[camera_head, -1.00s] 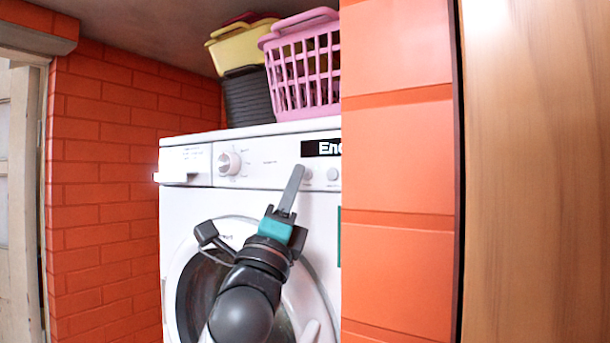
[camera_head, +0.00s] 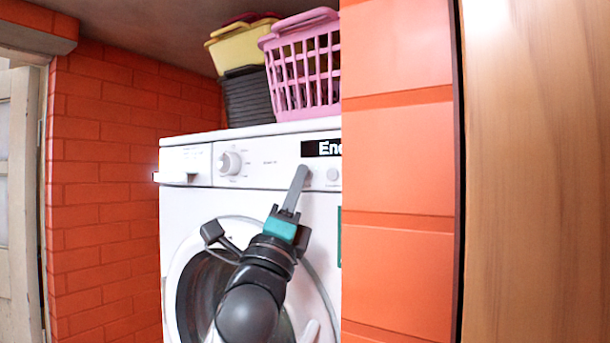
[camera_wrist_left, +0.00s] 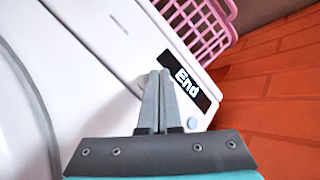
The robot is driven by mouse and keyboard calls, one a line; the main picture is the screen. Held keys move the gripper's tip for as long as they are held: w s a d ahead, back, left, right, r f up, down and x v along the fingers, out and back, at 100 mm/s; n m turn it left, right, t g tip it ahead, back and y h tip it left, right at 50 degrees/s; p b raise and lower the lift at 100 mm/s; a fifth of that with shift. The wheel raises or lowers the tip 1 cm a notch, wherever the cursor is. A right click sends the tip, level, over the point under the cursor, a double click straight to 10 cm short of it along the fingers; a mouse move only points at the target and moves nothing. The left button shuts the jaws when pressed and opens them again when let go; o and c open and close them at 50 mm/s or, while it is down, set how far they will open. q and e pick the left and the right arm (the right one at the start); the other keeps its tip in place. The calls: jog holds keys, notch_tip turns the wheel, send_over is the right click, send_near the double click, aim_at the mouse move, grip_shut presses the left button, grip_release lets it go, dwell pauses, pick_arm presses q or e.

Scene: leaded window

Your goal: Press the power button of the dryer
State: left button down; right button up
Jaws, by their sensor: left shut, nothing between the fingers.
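The white dryer (camera_head: 190,207) stands in the niche with its round door facing me. Its control panel has a dial (camera_head: 229,163), a black display (camera_head: 321,148) reading "End", cut off by the wall in the head view, and a round button (camera_head: 333,174) below it. The display (camera_wrist_left: 187,86) and a round button (camera_wrist_left: 192,123) also show in the left wrist view. My left gripper (camera_head: 302,168) is shut and empty, its fingertips at the panel just left of that button and below the display. Whatever lies behind the fingertips is hidden. I cannot tell whether they touch the panel. My right gripper is out of view.
A pink basket (camera_head: 303,66), a dark basket (camera_head: 248,97) and a yellow basket (camera_head: 240,47) stand on top of the dryer. An orange wall (camera_head: 397,150) closely borders the dryer's right side and hides part of it. A brick wall (camera_head: 120,180) stands at left.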

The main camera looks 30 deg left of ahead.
pick_arm(q)
jog(key=shift+w, duration=0.1)
dwell(0.4)
jog(key=shift+s, duration=0.55)
jog(key=s+p, duration=0.1)
jog(key=s, duration=0.5)
jog(key=shift+a, duration=0.3)
